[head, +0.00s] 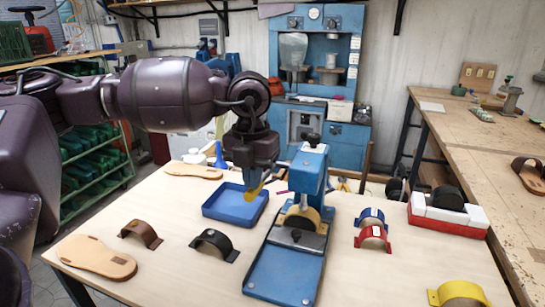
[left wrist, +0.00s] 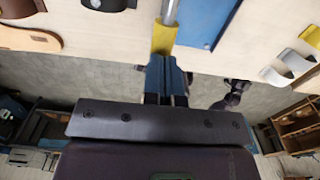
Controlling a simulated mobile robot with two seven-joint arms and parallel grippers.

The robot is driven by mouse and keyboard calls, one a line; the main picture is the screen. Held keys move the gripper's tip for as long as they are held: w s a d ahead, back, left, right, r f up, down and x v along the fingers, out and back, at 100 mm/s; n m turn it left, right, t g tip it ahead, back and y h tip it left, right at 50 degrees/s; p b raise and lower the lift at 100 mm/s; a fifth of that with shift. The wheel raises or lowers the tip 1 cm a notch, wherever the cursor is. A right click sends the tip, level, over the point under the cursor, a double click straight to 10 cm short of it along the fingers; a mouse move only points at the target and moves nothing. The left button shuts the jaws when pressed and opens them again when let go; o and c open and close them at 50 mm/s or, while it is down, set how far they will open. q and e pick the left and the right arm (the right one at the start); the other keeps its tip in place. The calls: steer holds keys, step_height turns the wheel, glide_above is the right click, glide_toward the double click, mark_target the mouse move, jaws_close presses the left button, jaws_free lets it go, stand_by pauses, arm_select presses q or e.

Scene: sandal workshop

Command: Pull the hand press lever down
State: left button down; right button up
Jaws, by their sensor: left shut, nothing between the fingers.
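The blue hand press (head: 308,170) stands on the table with a black knob on top and a yellow curved die over its base plate (head: 285,275). Its lever is a metal rod with a yellow grip (head: 254,191), sticking out on the press's left side. The rod and yellow grip (left wrist: 163,38) also show in the left wrist view. My left gripper (left wrist: 166,80) is shut and empty, its blue fingers pointing at the grip's end. In the head view my left gripper (head: 250,172) is above the grip. I cannot tell whether they touch. My right gripper is not seen.
A blue tray (head: 235,208) lies left of the press. Brown (head: 141,233) and black (head: 214,243) straps and a sandal sole (head: 97,257) lie front left. Red (head: 373,238) and blue (head: 371,215) straps lie right. A red-and-white block (head: 448,218) stands farther right.

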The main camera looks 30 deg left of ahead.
arm_select(q)
steer(key=shift+f, duration=0.65)
steer(key=shift+r, duration=0.15)
steer(key=shift+w+a+r+p, duration=0.1)
steer(key=shift+w+r+p, duration=0.3)
steer(key=shift+r, duration=0.65)
steer(key=shift+w+a+r+p, duration=0.15)
steer(key=shift+r+p, duration=0.4)
steer(key=shift+r, duration=0.55)
steer(key=shift+w+d+r+p, duration=0.1)
steer(key=shift+w+r+p, duration=0.3)
steer(key=shift+r, duration=0.65)
steer(key=r+p, duration=0.1)
steer(key=r, duration=0.1)
steer(key=w+r+p, duration=0.1)
steer(key=r+p, duration=0.1)
steer(key=r, duration=0.1)
steer(key=shift+w+a+r, duration=0.2)
steer(key=shift+a+r, duration=0.05)
steer(key=shift+r, duration=0.05)
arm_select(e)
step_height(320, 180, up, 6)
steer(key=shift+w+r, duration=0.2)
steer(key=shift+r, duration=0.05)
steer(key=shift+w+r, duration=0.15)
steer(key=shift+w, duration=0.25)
